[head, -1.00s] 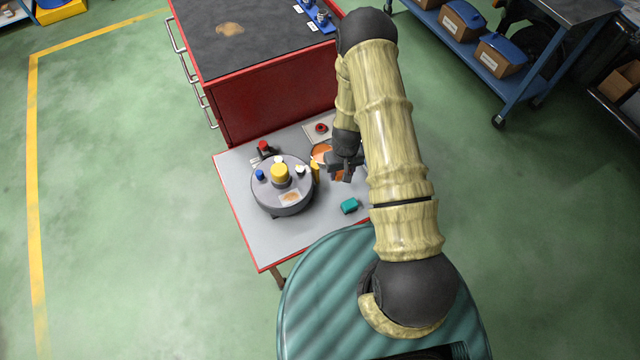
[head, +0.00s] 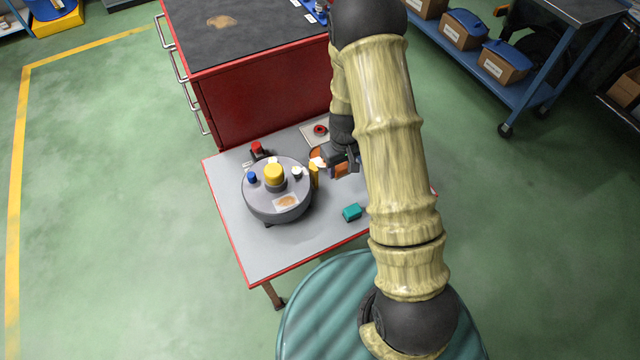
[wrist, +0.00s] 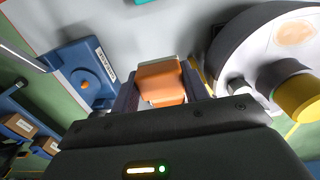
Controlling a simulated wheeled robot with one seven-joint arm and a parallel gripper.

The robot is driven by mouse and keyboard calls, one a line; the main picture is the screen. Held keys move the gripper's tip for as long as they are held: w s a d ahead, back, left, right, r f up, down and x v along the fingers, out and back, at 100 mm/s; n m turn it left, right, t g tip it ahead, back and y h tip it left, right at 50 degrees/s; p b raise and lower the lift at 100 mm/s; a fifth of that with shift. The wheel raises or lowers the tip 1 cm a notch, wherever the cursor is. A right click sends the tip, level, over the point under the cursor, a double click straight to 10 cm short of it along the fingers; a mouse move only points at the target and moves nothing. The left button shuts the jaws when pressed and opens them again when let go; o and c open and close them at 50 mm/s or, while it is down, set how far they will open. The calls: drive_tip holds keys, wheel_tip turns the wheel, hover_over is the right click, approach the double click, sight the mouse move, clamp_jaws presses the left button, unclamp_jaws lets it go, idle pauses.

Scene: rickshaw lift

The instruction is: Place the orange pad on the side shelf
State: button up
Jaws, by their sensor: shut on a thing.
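The orange pad (head: 341,170) is between the fingers of my gripper (head: 346,163). In the wrist view the pad (wrist: 160,82) is a small orange block with paler ends, gripped on both sides by my gripper (wrist: 160,88). A low grey shelf with a red edge (head: 262,250) is joined to the red cabinet. My gripper is over its right part. I cannot tell how high the pad is above the surface. My arm hides the shelf's right side in the head view.
A round grey turntable (head: 277,205) with coloured knobs stands left of my gripper. A teal block (head: 352,212) lies in front. A pale plate with a red ring (head: 320,130) is behind. A blue fixture (wrist: 80,75) shows in the wrist view. The shelf's front left is clear.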

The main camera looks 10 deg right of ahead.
hover_over(339, 192)
drive_tip(key=shift+f, duration=3.15)
drive_tip(key=shift+f+b, duration=0.3)
drive_tip(key=shift+f, duration=1.55)
drive_tip(key=shift+f, duration=0.1)
drive_tip(key=shift+f, duration=0.1)
drive_tip(key=o, duration=1.1)
drive_tip(key=shift+c, duration=0.2)
wheel_tip(339, 192, up, 12)
drive_tip(key=shift+r+p, duration=0.2)
drive_tip(key=shift+p, duration=0.15)
